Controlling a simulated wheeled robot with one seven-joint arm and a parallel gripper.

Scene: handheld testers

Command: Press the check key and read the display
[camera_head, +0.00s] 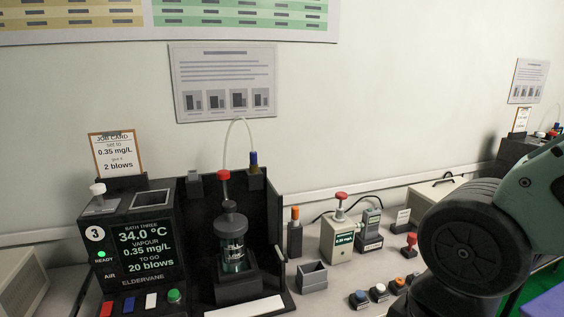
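The bath unit's display (149,247) is lit and reads BATH THREE, 34.0 °C, VAPOUR 0.35 mg/L, TO GO 20 blows. A row of keys lies below it: red (106,309), blue (128,305), white (151,301) and a round green button (174,296). A pale handheld tester (338,240) with a red knob stands on the bench to the right; its small lit screen is too small to read surely. A grey handheld device (369,231) stands beside it. No key marked check is legible. My arm fills the lower right; my gripper is not in view.
A job card (113,154) reads 0.35 mg/L, 2 blows. A dark jar (231,240) stands in the unit's open bay. Loose blue, white and orange buttons (378,292) and a small grey open box (312,277) sit on the bench. A red-topped plunger (411,245) stands near my arm.

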